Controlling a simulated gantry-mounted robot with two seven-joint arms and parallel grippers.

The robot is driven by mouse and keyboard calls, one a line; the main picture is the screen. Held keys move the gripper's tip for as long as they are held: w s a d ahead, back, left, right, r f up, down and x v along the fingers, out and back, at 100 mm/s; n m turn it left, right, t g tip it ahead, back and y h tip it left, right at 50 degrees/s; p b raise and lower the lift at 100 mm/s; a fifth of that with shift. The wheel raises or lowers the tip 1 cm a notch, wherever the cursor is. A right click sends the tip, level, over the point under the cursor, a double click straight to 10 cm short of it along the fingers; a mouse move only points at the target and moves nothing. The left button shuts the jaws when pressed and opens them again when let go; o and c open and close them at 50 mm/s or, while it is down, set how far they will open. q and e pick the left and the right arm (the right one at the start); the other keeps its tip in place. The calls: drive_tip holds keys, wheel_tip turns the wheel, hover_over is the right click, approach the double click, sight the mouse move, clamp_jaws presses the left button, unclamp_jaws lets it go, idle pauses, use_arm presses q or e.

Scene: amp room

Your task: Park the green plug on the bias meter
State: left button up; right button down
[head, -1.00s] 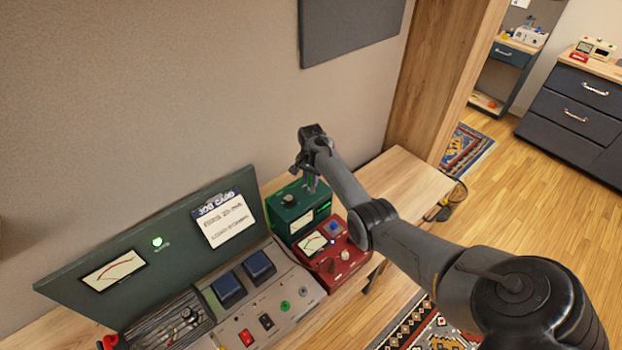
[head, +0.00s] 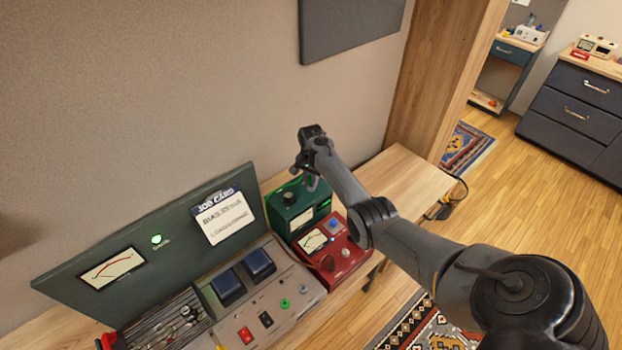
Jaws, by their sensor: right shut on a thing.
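My right gripper (head: 308,176) is shut and points down just above the top of a green meter box (head: 298,212). What it holds is mostly hidden by the fingers; a small bit of green shows there, likely the green plug. I cannot tell whether the held thing touches the box. A red meter box (head: 330,246) with a dial, blue button and knobs stands in front of the green one. I cannot read which of the two is labelled as the bias meter. My left gripper is not in view.
A grey control panel (head: 262,296) with switches and a green jack (head: 285,303) lies to the left. A dark green upright panel (head: 75,285) behind it carries a dial and a job card (head: 224,215). The wooden bench top (head: 405,185) is clear at right.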

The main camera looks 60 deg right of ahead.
drive_tip(key=shift+f, duration=0.3)
idle(0.5)
drive_tip(key=c, duration=0.9)
unclamp_jaws()
drive_tip(key=shift+r, duration=0.45)
wheel_tip(320, 180, up, 10)
drive_tip(key=shift+f, duration=0.1)
